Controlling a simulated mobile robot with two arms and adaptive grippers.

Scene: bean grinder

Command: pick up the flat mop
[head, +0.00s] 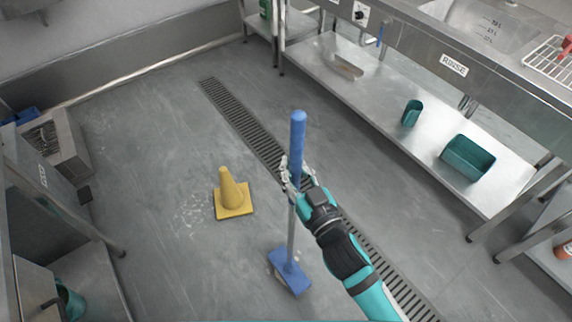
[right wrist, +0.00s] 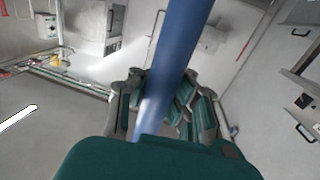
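The flat mop has a blue grip (head: 297,135), a thin grey pole and a flat blue head (head: 289,272) near the floor. It is nearly upright in the middle of the head view. My right gripper (head: 297,180) is at the lower end of the blue grip, with its fingers on both sides of it. In the right wrist view the blue grip (right wrist: 173,60) runs between the fingers, which look closed against it. I cannot tell whether the mop head touches the floor. My left gripper is not in view.
A yellow cone (head: 232,196) stands on the floor left of the mop, by whitish spots. A drain grate (head: 240,118) crosses the floor behind it. A steel sink counter with a lower shelf (head: 400,150) holding teal containers (head: 467,158) is at right. Steel units line the left.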

